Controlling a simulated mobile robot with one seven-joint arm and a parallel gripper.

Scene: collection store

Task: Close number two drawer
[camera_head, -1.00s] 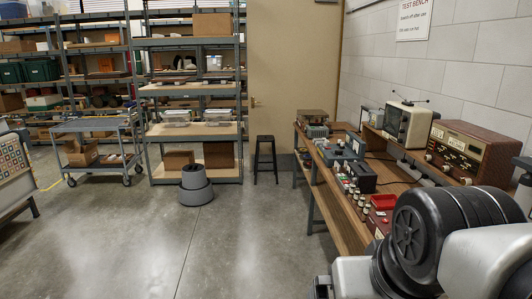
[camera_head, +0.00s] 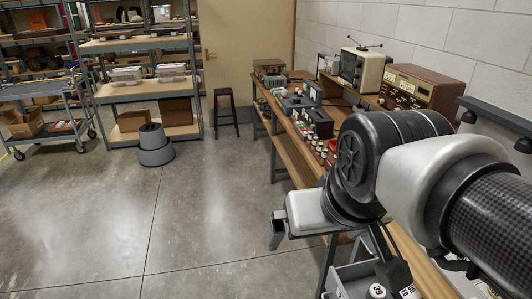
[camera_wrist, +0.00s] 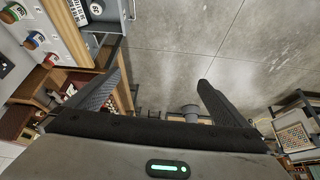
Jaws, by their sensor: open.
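My gripper (camera_wrist: 162,68) is open and empty in the wrist view, its two dark fingers wide apart with bare floor beyond them. In the head view, my arm reaches from the right over the bench front. A grey drawer-like box (camera_head: 350,281) with a round white number label shows at the bottom edge of the head view, below my arm. A grey box with a similar label (camera_wrist: 100,10) shows at the top left of the wrist view, apart from the fingers. I cannot tell for sure which drawer is number two. The rest of the drawers is hidden or out of frame.
The long wooden workbench (camera_head: 286,150) runs along the right wall and carries electrical gear and a brown radio (camera_head: 417,88). A stool (camera_head: 225,113), a grey round stacked object (camera_head: 156,152), a cart (camera_head: 48,118) and shelving stand behind. The floor (camera_head: 110,225) at left is clear.

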